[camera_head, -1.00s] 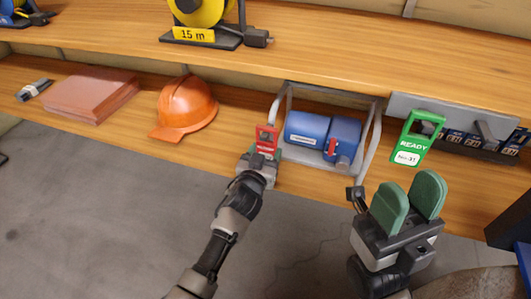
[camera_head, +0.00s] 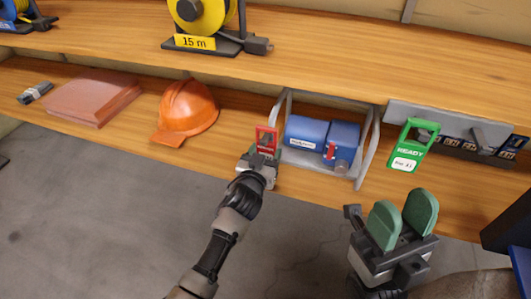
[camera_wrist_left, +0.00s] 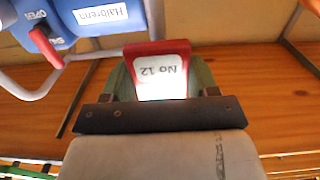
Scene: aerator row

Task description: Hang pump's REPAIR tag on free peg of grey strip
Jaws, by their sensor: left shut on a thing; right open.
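The red REPAIR tag (camera_head: 266,140) is upright in my left gripper (camera_head: 258,164), at the left end of the pump's frame. In the left wrist view the tag (camera_wrist_left: 161,70) shows a white label "No 12" between the green fingers. The blue pump (camera_head: 322,138) sits in a grey tube frame on the lower shelf. The grey strip (camera_head: 430,118) is at the right, with a green READY tag (camera_head: 407,148) hanging on its left peg and a bare peg (camera_head: 484,140) further right. My right gripper (camera_head: 404,220) is open and empty, in front of the shelf below the strip.
An orange helmet (camera_head: 186,112) and a pink stack (camera_head: 94,97) lie left of the pump. A yellow cable reel (camera_head: 200,12) stands on the upper shelf. A dark box (camera_head: 508,222) is at the far right. The space in front of the shelf is open.

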